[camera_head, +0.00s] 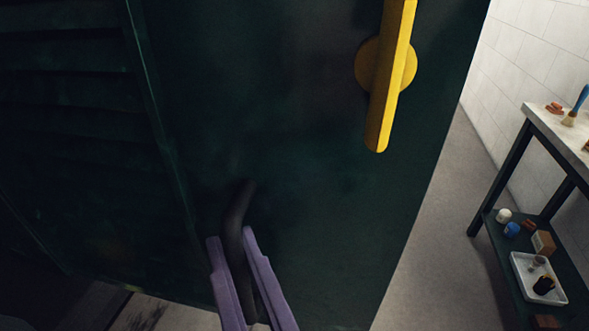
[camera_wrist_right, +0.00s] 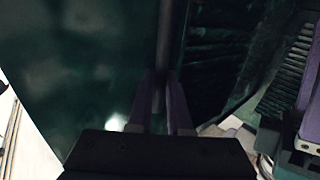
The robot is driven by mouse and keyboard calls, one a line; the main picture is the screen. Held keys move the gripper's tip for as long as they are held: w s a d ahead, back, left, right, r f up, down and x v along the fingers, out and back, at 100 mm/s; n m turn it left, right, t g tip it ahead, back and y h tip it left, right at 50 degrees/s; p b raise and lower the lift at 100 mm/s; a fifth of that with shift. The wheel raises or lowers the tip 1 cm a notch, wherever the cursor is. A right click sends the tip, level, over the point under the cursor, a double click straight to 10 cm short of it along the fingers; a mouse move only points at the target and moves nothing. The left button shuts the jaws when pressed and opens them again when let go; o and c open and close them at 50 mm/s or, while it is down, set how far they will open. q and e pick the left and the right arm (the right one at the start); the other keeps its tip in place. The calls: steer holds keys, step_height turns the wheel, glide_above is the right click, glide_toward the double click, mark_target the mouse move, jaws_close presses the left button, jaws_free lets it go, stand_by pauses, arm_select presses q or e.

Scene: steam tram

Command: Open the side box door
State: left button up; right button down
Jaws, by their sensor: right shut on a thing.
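A dark green panel (camera_head: 300,110) fills the middle of the head view, and I cannot tell whether it stands ajar. A dark bent handle (camera_head: 238,205) is in front of its lower left part. My right gripper (camera_head: 230,236), with purple fingers, is shut on this handle at the bottom of the head view. In the right wrist view the fingers (camera_wrist_right: 160,78) lie on both sides of the dark bar (camera_wrist_right: 172,35). A purple part at the right edge of that view may be my left gripper (camera_wrist_right: 307,85); its jaws are unclear.
A yellow lever (camera_head: 391,75) on a round base is at the panel's upper right. Dark louvred slats (camera_head: 65,110) are at the left. A bench (camera_head: 531,117) with a loaded lower shelf stands at the right by a white wall (camera_head: 545,45). Grey floor (camera_head: 440,230) between is clear.

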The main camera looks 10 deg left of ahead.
steer(key=shift+a, duration=0.1)
steer(key=c, duration=0.8)
jaws_free()
steer(key=shift+c, duration=0.2)
steer(key=b+v, duration=0.1)
steer(key=v, duration=0.9)
